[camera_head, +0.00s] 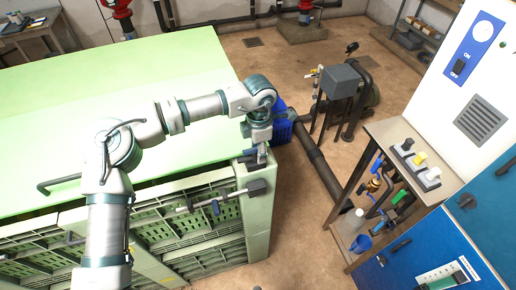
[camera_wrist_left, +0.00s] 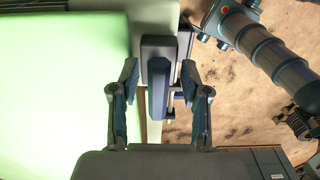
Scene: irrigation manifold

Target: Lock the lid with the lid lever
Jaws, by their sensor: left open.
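The lid (camera_head: 150,85) is the large pale green top of a green crate-sided box, and it looks closed down on it. The lid lever (camera_wrist_left: 158,88) is a blue-grey upright bar on a dark grey mount at the lid's edge. In the left wrist view it lies between the two fingers of my left gripper (camera_wrist_left: 158,100), with a gap on each side. The gripper is open. In the head view my left gripper (camera_head: 257,152) points down at the box's right front corner and hides much of the lever. My right gripper is not in view.
A dark latch block with a rod (camera_head: 256,187) sits on the box's front just below.

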